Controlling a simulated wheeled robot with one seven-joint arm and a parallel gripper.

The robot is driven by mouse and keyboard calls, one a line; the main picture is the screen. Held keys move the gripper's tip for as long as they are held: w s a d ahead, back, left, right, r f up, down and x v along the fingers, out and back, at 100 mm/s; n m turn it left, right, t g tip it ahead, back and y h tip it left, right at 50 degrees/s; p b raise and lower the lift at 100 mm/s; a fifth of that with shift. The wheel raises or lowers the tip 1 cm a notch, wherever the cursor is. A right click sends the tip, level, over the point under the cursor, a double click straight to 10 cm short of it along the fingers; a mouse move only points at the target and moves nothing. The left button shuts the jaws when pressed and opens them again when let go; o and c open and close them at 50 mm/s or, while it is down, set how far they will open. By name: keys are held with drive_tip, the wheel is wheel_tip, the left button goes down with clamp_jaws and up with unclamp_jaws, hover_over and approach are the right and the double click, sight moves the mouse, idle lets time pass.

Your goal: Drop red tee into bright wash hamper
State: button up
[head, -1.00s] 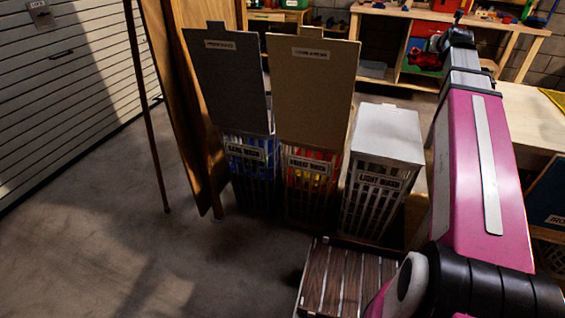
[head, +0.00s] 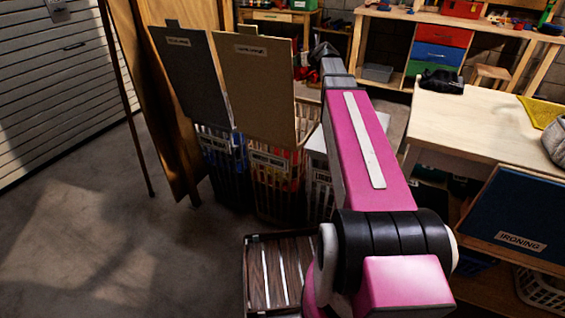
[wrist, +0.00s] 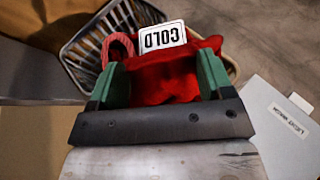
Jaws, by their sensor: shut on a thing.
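The red tee (wrist: 165,85) is in my gripper (wrist: 158,76), pinched between its green fingers in the wrist view. A white label reading COLD (wrist: 163,37) shows upside down at the cloth's far edge. The bright wash hamper (head: 277,190) is the middle one of three. Its tan lid (head: 258,90) stands open, and red and yellow things show through its slats. In the head view my arm reaches past this lid, and the fingers cannot be made out. In the wrist view an open slatted basket (wrist: 82,50) lies beyond and below the tee; I cannot tell which one.
The dark wash hamper (head: 226,170), lid up, stands left. The light wash hamper has its white lid (wrist: 275,125) shut, on the right. A wooden slatted crate (head: 275,270) is in front. A wooden table (head: 455,125) stands right. The floor at left is clear.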

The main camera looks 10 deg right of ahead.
wheel_tip(320, 180, down, 23)
drive_tip(key=w+a+n+g+y, duration=0.2)
drive_tip(key=n+g+y, duration=0.3)
drive_tip(key=n+y, duration=0.2)
drive_tip(key=shift+w+a+n, duration=0.25)
drive_tip(key=shift+n, duration=0.25)
drive_tip(key=o, duration=1.3)
drive_tip(key=shift+g, duration=0.3)
drive_tip(key=shift+d, duration=0.1)
drive_tip(key=v, duration=1)
drive_tip(key=shift+s+d, duration=0.25)
drive_tip(key=shift+d, duration=0.05)
